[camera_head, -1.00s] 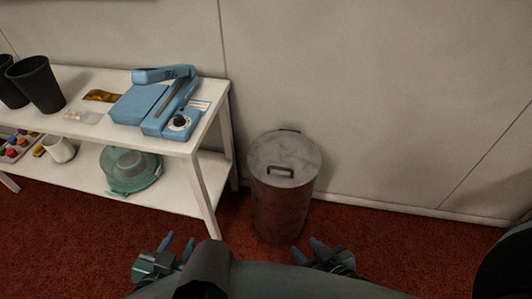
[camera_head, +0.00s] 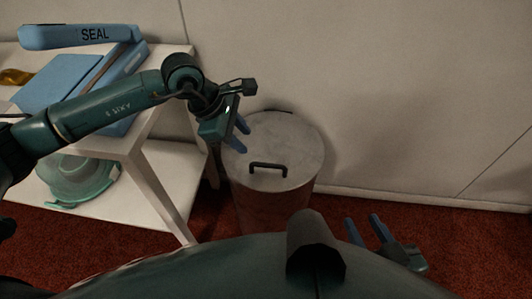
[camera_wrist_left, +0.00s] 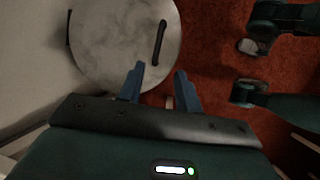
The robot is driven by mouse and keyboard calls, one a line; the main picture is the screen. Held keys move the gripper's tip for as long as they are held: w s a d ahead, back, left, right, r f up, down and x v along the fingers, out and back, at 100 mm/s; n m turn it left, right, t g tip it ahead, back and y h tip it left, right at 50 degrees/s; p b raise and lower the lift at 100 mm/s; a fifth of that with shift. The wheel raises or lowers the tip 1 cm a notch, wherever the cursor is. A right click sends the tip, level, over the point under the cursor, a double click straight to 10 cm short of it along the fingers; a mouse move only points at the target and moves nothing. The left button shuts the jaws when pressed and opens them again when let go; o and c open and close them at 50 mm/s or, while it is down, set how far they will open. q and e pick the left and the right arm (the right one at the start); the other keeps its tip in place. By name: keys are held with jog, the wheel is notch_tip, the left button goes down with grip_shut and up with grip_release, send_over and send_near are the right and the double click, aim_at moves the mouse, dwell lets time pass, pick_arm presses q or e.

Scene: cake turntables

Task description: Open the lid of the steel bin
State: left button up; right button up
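The steel bin (camera_head: 270,208) stands on the floor beside the shelf, close to the wall. Its round grey lid (camera_head: 290,145) sits on top, shut, with a dark handle (camera_head: 268,168) near its front edge. The lid (camera_wrist_left: 115,35) and handle (camera_wrist_left: 159,42) also show in the left wrist view. My left gripper (camera_head: 246,138) is open and empty, above the lid's left side, apart from the handle. Its two blue fingers (camera_wrist_left: 159,68) are spread in the left wrist view. My right gripper (camera_head: 361,217) is open and empty, low to the right of the bin.
A white shelf (camera_head: 170,185) stands left of the bin, with a blue sealer (camera_head: 85,38) on top and a teal-green container (camera_head: 78,180) below. The wall (camera_head: 400,80) is behind the bin. Red floor (camera_head: 450,235) to the right is clear.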

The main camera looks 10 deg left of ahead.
aim_at(267, 165)
pick_arm(q)
jog(key=x, duration=0.4)
jog(key=b+x, duration=0.1)
jog(key=x, duration=0.7)
jog(key=shift+w+a+f, duration=0.15)
jog(key=shift+w+f, duration=0.05)
jog(key=shift+f, duration=0.25)
grip_shut()
